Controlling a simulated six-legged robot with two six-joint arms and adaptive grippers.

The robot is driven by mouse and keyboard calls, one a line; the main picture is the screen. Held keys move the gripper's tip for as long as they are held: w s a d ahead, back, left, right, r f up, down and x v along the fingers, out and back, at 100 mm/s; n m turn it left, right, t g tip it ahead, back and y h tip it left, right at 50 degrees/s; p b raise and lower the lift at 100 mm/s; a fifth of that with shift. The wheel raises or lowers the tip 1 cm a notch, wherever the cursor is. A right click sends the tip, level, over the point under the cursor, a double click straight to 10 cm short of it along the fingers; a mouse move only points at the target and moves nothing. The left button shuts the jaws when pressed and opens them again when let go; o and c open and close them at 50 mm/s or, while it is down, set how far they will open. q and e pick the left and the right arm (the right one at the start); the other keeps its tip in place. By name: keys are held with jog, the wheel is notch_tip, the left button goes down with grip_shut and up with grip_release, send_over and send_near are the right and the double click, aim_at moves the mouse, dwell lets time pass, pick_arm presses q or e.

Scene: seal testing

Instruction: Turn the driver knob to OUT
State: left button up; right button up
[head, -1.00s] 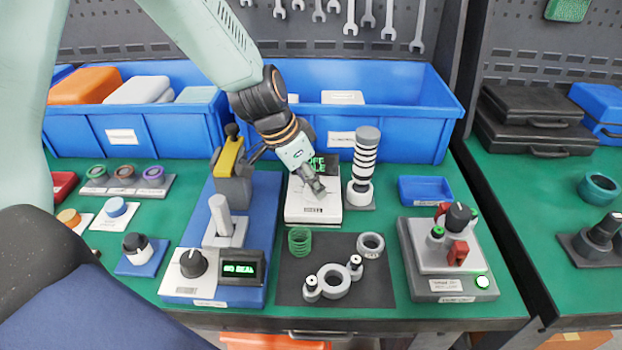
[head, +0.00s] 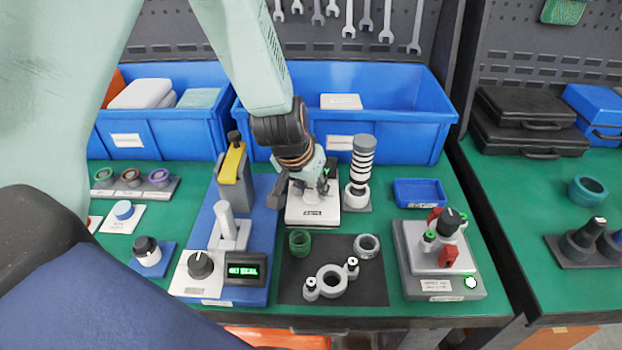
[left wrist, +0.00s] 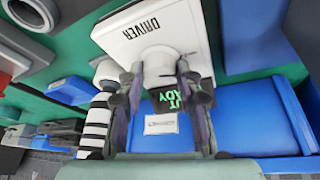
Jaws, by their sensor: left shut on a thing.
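The driver (head: 300,213) is a white box on the green bench, with its DRIVER label upside down in the left wrist view (left wrist: 190,25). Its pale round knob (left wrist: 158,65) sits between the fingers of my left gripper (left wrist: 163,92). The gripper is shut on the knob; in the head view it also shows over the driver (head: 311,190) and hides the knob. A small dark display (left wrist: 168,100) behind the knob shows green letters, partly hidden, ending in "UT" and "ADY". My right gripper is not in view.
A black-and-white ringed column (head: 363,165) stands close right of the driver. A blue press base (head: 262,215) stands to the left, with a blue bin (head: 400,140) behind. A dark mat (head: 365,285) with rings lies in front. A grey fixture (head: 412,255) is at right.

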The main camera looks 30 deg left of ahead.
pick_arm(q)
jog(key=shift+s+f+n, duration=0.15)
jog(key=shift+s+n, duration=0.05)
jog(key=shift+n, duration=0.1)
dwell(0.4)
jog(key=o, duration=1.1)
jog(key=shift+w, duration=0.1)
jog(key=shift+o, duration=0.2)
